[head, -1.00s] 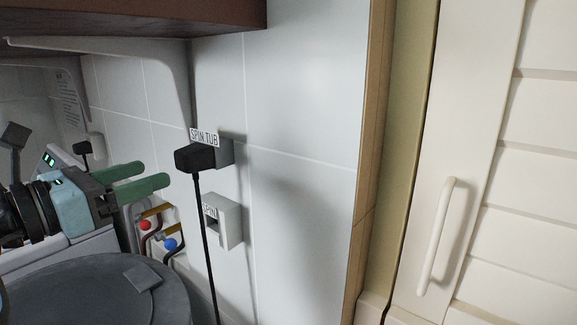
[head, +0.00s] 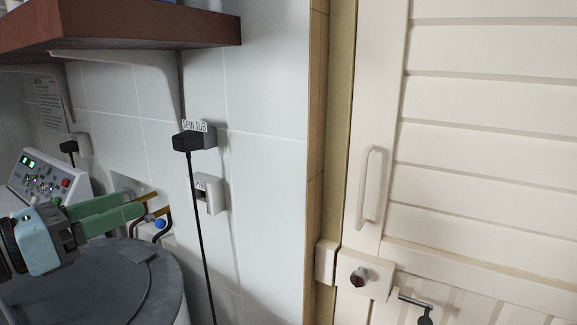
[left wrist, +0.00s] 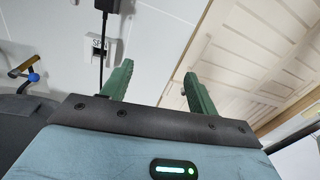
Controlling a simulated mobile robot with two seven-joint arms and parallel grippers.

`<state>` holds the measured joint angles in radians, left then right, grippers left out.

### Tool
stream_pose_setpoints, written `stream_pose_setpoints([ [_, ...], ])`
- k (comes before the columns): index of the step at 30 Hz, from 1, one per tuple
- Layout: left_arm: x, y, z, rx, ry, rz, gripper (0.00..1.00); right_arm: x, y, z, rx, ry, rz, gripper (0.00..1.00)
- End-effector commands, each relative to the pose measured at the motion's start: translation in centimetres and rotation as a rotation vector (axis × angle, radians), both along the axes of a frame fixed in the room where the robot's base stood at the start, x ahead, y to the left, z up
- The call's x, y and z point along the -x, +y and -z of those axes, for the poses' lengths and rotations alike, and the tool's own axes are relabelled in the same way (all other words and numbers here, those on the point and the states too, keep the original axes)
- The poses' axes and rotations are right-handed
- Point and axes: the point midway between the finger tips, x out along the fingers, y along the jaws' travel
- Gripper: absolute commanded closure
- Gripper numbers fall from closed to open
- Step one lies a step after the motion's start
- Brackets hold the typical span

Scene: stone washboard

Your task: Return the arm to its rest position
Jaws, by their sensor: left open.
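My left gripper (head: 138,210) comes in from the left in the head view, above the grey round lid (head: 105,285) of a tub. Its green fingers point right, toward the tiled wall, and hold nothing. In the left wrist view the two green fingers (left wrist: 156,88) stand apart with a clear gap between them. The black plug (head: 187,141) sits in the socket labelled "SPIN TUB" (head: 209,136), and its cord hangs down. The gripper is apart from the plug. My right gripper is not in view.
A second wall socket (head: 209,193) is below the plug. A blue-knobbed tap (head: 160,224) is near the fingers. A control panel (head: 45,180) stands behind at left. A brown shelf (head: 120,28) overhangs the wall. A cream door (head: 470,150) with a handle and latch fills the right.

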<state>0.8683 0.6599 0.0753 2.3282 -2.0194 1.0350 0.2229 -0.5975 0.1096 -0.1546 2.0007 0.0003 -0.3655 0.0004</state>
Motion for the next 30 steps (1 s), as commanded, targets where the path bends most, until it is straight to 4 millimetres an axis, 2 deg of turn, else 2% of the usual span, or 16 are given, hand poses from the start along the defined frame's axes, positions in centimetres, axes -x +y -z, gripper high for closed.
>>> stream_pose_setpoints([
  [5, 0.8, -2.7, 3.4, 0.196, 0.126, 0.165, 0.41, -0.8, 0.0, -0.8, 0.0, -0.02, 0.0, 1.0],
  [10, 2.1, -4.6, 6.8, 0.498, 0.285, 0.308, 0.41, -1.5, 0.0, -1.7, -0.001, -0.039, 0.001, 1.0],
  [13, 2.8, -5.0, 9.1, 0.747, 0.402, 0.357, 0.41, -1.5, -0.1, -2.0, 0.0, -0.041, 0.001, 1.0],
  [17, 3.3, -4.2, 12.8, 1.095, 0.554, 0.347, 0.41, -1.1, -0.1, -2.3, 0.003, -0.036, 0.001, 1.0],
  [20, 3.6, -3.0, 16.6, 1.368, 0.672, 0.279, 0.41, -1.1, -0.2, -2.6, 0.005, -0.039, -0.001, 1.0],
  [23, 4.4, -1.7, 21.6, 1.639, 0.787, 0.159, 0.41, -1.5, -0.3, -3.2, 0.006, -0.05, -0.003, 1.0],
  [24, 4.9, -1.2, 23.9, 1.744, 0.833, 0.094, 0.41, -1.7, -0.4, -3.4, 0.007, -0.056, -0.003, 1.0],
  [26, 6.1, -0.5, 27.5, 1.897, 0.9, -0.015, 0.41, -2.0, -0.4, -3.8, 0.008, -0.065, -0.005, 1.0],
  [30, 10.1, 0.2, 35.8, 2.186, 1.036, -0.296, 0.41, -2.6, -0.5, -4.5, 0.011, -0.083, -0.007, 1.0],
])
